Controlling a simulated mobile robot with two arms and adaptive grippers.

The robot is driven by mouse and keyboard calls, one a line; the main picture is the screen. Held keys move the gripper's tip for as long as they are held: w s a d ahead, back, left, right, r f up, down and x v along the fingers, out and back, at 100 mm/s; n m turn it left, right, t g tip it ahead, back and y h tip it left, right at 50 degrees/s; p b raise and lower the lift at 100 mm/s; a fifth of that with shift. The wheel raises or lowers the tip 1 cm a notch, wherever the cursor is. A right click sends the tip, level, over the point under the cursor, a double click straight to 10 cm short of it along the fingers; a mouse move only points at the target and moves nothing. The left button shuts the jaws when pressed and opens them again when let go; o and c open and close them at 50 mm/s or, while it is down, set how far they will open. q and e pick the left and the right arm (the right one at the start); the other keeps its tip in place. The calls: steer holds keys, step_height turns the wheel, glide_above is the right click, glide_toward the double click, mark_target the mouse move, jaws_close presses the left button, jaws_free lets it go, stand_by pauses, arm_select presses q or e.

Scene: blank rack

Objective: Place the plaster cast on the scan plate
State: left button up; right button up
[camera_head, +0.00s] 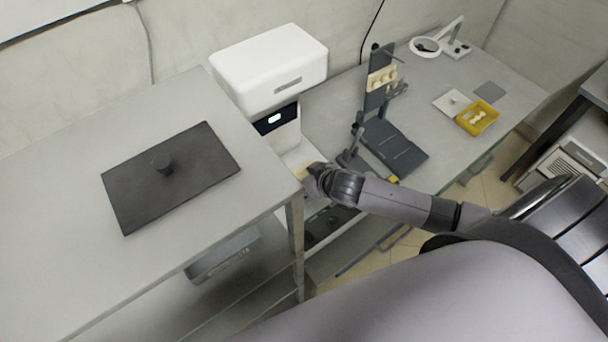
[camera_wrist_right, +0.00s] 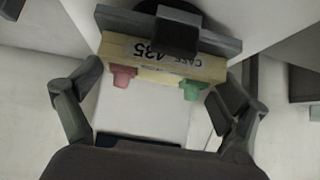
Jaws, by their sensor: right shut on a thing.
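My right gripper (camera_head: 314,180) is low in front of the white scanner (camera_head: 270,75) in the head view. A cream edge of the cast (camera_head: 302,172) shows beside the gripper in the head view. A dark grey bar and block (camera_wrist_right: 176,36) lie against the cast; I cannot tell whether they are the scan plate. Whether the cast is supported is unclear. My left gripper is out of view.
A dark plate with a knob (camera_head: 190,180) lies on the left table. A grey stand (camera_head: 378,100) holds a cream piece with pegs. Further right are a yellow tray (camera_head: 492,123), a white pad (camera_head: 444,100) and a magnifier lamp (camera_head: 426,48). The left table's corner is close to my right gripper.

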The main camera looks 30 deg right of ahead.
steer(key=shift+f, duration=0.1)
steer(key=o, duration=1.1)
steer(key=shift+s+r, duration=0.1)
steer(key=shift+r, duration=0.1)
steer(key=b+v, duration=0.1)
steer(key=v, duration=1)
steer(key=shift+s+r, duration=0.2)
steer(key=shift+r, duration=0.15)
steer(key=shift+d, duration=0.1)
